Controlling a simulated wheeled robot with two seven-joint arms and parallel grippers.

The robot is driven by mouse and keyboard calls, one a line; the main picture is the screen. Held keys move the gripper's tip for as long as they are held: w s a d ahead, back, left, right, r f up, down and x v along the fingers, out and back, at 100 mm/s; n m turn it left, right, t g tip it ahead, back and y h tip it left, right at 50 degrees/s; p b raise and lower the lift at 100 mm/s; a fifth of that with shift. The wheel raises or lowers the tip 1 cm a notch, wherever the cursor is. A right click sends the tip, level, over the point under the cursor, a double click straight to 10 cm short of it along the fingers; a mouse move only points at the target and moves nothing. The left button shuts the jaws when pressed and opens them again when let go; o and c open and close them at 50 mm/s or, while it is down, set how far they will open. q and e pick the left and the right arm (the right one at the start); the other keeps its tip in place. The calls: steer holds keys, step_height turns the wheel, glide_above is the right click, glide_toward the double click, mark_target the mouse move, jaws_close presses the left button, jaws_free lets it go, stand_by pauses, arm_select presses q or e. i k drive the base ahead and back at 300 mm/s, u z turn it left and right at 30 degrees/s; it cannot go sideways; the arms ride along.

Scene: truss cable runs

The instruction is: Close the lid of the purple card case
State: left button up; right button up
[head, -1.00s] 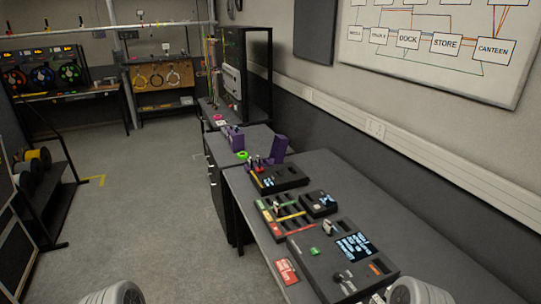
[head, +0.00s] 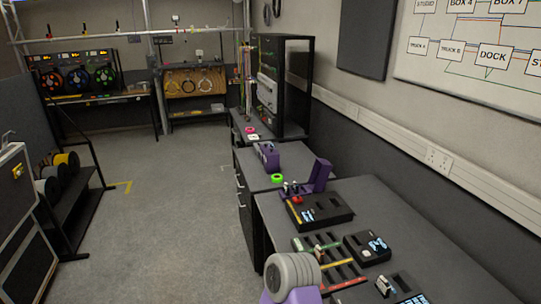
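A purple case (head: 318,177) with an upright panel that looks like a raised lid stands on the desk, behind a black device. Its lower part is partly hidden by small connectors and the device in front. A second, smaller purple box (head: 268,155) sits farther back on the lower cabinet top; I cannot tell which of the two is the card case. A grey and purple part of my own arm shows at the bottom centre. Neither of my grippers is in view.
The grey desk (head: 385,205) holds black devices, a slotted tray (head: 330,262) and a green tape roll (head: 277,178) near its far end. A black rack (head: 283,85) stands beyond. Cable reels (head: 60,170) are at left. The floor (head: 180,220) between is clear.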

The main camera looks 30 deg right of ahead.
mark_target(322, 175)
steer(key=z, duration=0.05)
steer(key=i, duration=1.05)
steer(key=z, duration=0.6)
